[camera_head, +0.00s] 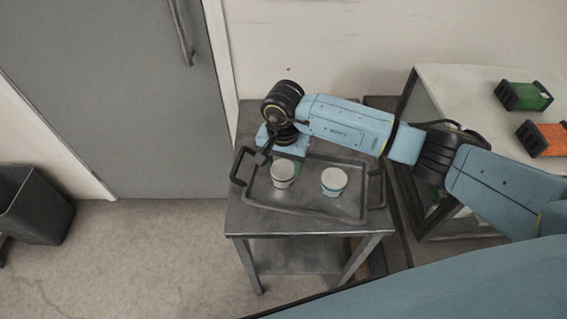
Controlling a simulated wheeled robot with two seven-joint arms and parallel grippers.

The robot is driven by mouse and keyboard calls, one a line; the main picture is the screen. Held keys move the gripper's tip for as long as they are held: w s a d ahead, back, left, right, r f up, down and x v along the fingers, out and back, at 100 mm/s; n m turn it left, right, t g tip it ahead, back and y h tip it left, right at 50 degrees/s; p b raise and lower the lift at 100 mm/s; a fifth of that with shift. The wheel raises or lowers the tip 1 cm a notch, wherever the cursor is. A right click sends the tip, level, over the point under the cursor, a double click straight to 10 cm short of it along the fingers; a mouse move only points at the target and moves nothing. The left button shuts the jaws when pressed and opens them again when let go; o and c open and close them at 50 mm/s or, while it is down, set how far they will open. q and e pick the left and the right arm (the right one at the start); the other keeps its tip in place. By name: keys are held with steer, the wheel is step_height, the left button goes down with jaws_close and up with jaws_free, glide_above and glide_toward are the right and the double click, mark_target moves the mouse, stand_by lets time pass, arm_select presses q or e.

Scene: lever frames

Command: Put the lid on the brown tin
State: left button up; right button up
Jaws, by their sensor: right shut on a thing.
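My right gripper (262,156) is over the left back part of the grey tray (305,203), near its left handle. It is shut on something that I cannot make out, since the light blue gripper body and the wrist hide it. A pale tin or cup (283,173) stands upright on the tray, just to the right of the gripper's tip. A second one (334,181), white on top with a teal band, stands further right. I cannot pick out a clearly brown tin or a separate lid. My left gripper is not in view.
The tray lies on a metal table (262,220) with a lower shelf. To the right, a white-topped bench (460,90) holds a green block (524,96) and an orange block (543,138). A dark bin (38,210) stands far left by a grey door (130,90).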

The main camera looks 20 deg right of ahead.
steer(key=o, duration=1)
steer(key=shift+o, duration=0.2)
steer(key=shift+r, duration=0.15)
steer(key=shift+r+p, duration=2)
steer(key=shift+r, duration=1.4)
steer(key=shift+f, duration=0.1)
